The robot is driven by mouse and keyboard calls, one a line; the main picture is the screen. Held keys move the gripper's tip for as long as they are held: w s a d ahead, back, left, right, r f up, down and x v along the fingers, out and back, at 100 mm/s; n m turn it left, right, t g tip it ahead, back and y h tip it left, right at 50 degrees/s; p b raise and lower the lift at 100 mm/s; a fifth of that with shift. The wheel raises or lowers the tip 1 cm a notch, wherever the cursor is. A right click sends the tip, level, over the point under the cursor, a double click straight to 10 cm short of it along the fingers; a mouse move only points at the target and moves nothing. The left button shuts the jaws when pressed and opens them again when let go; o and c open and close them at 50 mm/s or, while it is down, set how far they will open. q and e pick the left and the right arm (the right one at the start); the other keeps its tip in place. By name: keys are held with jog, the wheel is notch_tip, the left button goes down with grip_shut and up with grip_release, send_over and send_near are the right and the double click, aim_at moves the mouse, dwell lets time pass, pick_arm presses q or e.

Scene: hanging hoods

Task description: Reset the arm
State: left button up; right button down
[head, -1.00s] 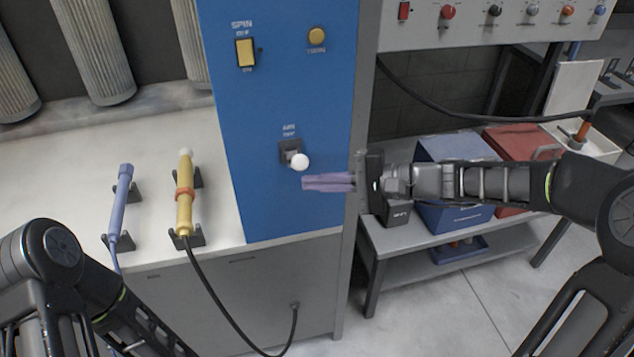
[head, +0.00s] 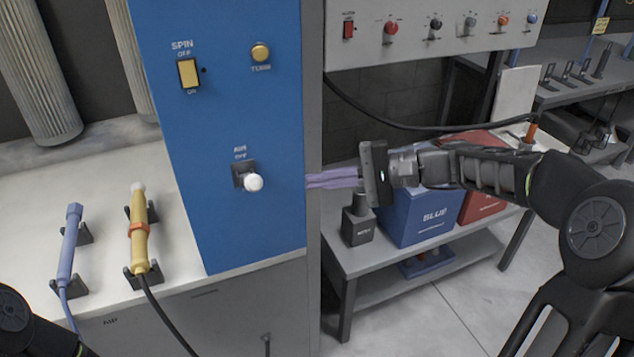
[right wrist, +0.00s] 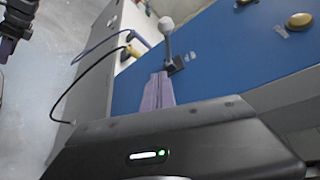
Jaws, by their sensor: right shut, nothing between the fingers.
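My right gripper (head: 332,178) has purple fingers pressed together with nothing between them. In the head view it is to the right of the blue panel's white-knobbed air lever (head: 253,182), with a clear gap between them. The right wrist view shows the shut fingers (right wrist: 157,92) below the lever's white ball (right wrist: 166,25); they look apart. My right arm reaches in from the right over the shelf. Part of my left arm shows at the lower left, but its gripper is out of the picture.
The blue panel (head: 225,110) carries a yellow spin switch (head: 188,73) and a yellow turn knob (head: 260,53). A blue tool (head: 69,245) and a yellow tool (head: 139,235) rest in holders on the counter. A blue bin (head: 415,215) and a red bin (head: 480,204) stand on the shelf.

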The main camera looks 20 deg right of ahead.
jog(key=w+d+f+m+t+h, duration=0.1)
jog(key=d+f+h, duration=0.15)
jog(key=f, duration=0.25)
jog(key=w+d+f+m+h, duration=0.1)
jog(key=w+d+f+h, duration=0.15)
jog(key=f, duration=0.35)
jog(key=s+f+n+g+h, duration=0.1)
jog(key=s+f+h, duration=0.15)
jog(key=f, duration=0.75)
jog(key=s+f+g+h, duration=0.1)
jog(key=s+f+h, duration=0.15)
jog(key=f, duration=0.75)
jog(key=s+a+f+n+g+h, duration=0.1)
jog(key=s+a+f+n, duration=0.15)
jog(key=s+f, duration=0.2)
jog(key=s+a+f+n, duration=0.1)
jog(key=s+a+f, duration=0.2)
jog(key=f, duration=0.3)
jog(key=s+a+f+n+g, duration=0.1)
jog(key=s+a+f+n, duration=0.1)
jog(key=s+a, duration=0.4)
jog(key=s+a+f+n+g+y, duration=0.1)
jog(key=s+a+f+n+g, duration=0.1)
jog(key=s+a, duration=0.4)
jog(key=s+f+n, duration=0.1)
jog(key=s+f, duration=0.1)
jog(key=s, duration=0.2)
jog(key=shift+f+g, duration=0.25)
jog(key=shift+g, duration=0.05)
jog(key=shift+w, duration=0.1)
